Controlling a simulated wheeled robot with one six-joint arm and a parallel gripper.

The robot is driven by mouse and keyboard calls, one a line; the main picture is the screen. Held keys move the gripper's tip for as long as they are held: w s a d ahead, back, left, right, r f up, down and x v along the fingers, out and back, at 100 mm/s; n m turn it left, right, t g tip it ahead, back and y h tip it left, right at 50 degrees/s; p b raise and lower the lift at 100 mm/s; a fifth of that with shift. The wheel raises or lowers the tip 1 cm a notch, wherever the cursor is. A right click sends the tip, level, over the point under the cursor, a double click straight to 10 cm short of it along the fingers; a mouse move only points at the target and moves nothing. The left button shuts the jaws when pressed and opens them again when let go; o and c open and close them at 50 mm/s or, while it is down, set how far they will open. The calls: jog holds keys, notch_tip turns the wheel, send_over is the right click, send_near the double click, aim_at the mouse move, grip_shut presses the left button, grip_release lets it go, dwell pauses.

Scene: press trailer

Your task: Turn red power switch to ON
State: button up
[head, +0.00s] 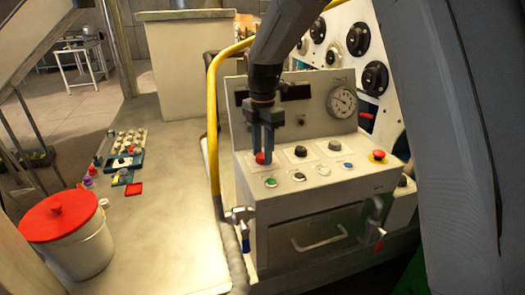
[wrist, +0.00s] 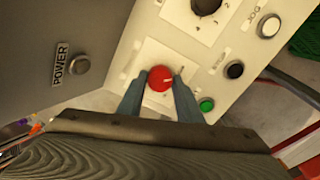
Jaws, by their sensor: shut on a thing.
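The red power switch (wrist: 159,79) is a round red knob with a pale pointer line on a white plate. It sits on the sloped top of the control box, at the left of the back row, and also shows in the head view (head: 261,158). In the wrist view, the pointer line runs toward the right finger. My gripper (wrist: 158,88) is shut on the knob, one finger on each side. In the head view, my gripper (head: 262,153) comes down onto the knob from above. A POWER label (wrist: 71,69) is on the grey panel to the left in the wrist view.
A black knob (head: 300,151) is right of the red one, and a green button (head: 271,182) is in front. A red mushroom button (head: 379,154) is farther right. A yellow pipe (head: 212,120) stands close to the left. A gauge (head: 342,102) is behind.

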aim_at(262, 155)
jog(key=m, duration=0.4)
jog(key=shift+r+m+p, duration=0.1)
jog(key=shift+m+p, duration=0.2)
jog(key=m, duration=0.4)
jog(key=m+p, duration=0.1)
jog(key=m, duration=0.4)
jog(key=shift+m, duration=1.9)
jog(key=o, duration=1)
jog(key=shift+o, duration=0.2)
jog(key=shift+r+b, duration=1.15)
jog(key=shift+r, duration=2.7)
